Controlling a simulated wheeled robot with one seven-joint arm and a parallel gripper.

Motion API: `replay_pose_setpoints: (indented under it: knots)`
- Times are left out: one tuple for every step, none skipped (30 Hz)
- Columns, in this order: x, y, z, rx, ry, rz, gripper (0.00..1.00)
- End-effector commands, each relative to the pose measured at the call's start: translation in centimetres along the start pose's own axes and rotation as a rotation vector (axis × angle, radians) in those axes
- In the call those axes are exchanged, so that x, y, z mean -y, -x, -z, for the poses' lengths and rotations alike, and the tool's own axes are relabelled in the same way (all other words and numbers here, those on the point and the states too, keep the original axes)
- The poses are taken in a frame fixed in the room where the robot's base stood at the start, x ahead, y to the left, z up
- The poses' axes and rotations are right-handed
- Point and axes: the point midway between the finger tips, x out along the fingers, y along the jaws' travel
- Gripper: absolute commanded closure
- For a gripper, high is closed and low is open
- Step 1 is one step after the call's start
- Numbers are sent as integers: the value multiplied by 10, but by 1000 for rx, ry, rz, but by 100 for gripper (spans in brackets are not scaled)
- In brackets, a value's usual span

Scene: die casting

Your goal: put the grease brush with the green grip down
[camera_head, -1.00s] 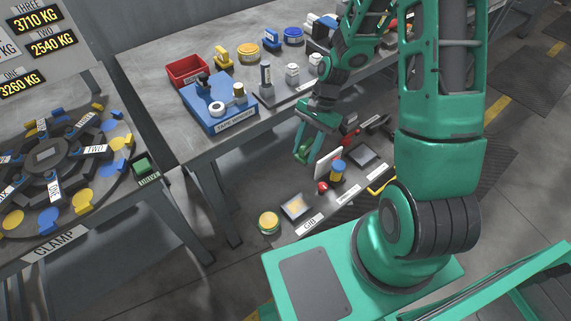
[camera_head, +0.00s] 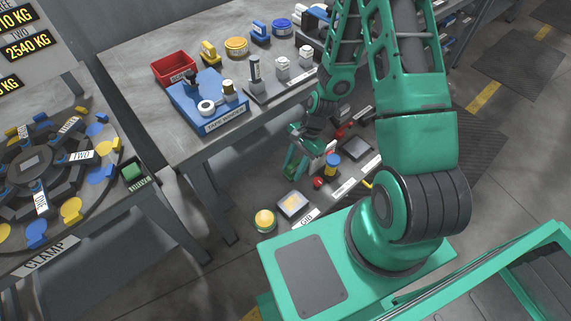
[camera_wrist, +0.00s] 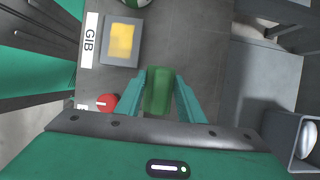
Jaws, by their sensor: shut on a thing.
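My gripper (camera_head: 299,163) hangs in the gap between the workbench and my base, in the head view. In the wrist view my gripper (camera_wrist: 160,82) is shut on a green grip (camera_wrist: 159,90), which sits upright between the two fingers. The brush's bristles are not visible, and in the head view the brush cannot be told apart from the green fingers. A grey square holder with a yellow inset (camera_head: 294,205) lies below the gripper in the head view, beside the GIB label (camera_head: 306,217). In the wrist view that holder (camera_wrist: 121,41) is up and left of the grip.
A red knob (camera_head: 318,183) and a blue-and-yellow cylinder (camera_head: 333,166) stand close right of the gripper. A yellow-topped round tin (camera_head: 264,220) is at lower left. The workbench (camera_head: 150,70) carries a red bin (camera_head: 174,68) and a blue tape winder (camera_head: 205,105).

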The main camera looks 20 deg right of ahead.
Motion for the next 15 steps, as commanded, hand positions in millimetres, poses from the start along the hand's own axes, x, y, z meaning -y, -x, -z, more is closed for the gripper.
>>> replay_pose_setpoints:
  knots:
    - [0,-6,2,1,0,-1,86]
    - [0,-8,3,1,0,-1,86]
    - [0,-11,4,0,0,-1,86]
    - [0,-12,5,0,1,-1,86]
    - [0,-13,5,0,1,0,86]
    - [1,-14,6,0,1,0,86]
    - [3,-14,6,-1,2,1,86]
    - [6,-14,6,-1,2,1,86]
    - [11,-14,6,-2,4,2,86]
    - [16,-14,6,-2,4,2,86]
    - [21,-14,6,-2,5,2,86]
    - [28,-14,6,-2,3,3,86]
    - [33,-14,6,-2,3,2,86]
    - [37,-14,6,-2,4,2,86]
    - [43,-14,6,-2,3,2,86]
